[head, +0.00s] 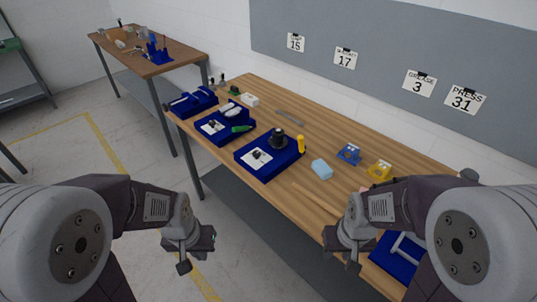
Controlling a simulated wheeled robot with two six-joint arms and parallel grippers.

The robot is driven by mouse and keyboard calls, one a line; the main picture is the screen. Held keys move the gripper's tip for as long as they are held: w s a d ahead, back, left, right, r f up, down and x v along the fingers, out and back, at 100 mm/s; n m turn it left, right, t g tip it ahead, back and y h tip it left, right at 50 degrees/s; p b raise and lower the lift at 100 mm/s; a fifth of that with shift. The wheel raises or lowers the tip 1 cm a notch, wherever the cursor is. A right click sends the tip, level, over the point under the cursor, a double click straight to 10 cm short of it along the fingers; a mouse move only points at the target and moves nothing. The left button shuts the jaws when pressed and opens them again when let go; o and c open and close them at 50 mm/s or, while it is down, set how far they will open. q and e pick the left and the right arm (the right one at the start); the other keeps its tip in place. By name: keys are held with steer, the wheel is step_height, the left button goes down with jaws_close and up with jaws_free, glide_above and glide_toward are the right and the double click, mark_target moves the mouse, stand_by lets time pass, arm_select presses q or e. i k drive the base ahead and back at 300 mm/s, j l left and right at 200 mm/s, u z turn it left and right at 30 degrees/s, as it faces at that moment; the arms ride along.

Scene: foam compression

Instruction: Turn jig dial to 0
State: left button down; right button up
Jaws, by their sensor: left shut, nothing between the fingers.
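A blue jig (263,176) sits at the front edge of the wooden table. It has a white plate with a small dark dial (257,155) and a black round part (278,138) behind it. The dial's reading is too small to tell. A second blue jig (225,141) to its left also has a white plate with a dark knob (212,126). A light blue foam block (321,169) lies right of the first jig. My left gripper (197,255) is shut and empty, off the table's front edge. My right gripper (347,257) is near the front edge; its jaws are unclear.
A yellow-topped cylinder (301,144) stands at the jig's right. Blue (349,154) and yellow (380,171) holders are farther right. A third blue tray (192,103) is at the far left. A blue tray (383,250) with a grey handle is partly behind my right arm.

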mark_target(256, 154)
steer(key=i+j, duration=0.3)
steer(key=j, duration=0.2)
steer(key=i+j+u, duration=0.1)
steer(key=i+j, duration=0.2)
steer(key=j, duration=0.2)
steer(key=i+j, duration=0.3)
steer(key=j, duration=0.2)
steer(key=u, duration=0.05)
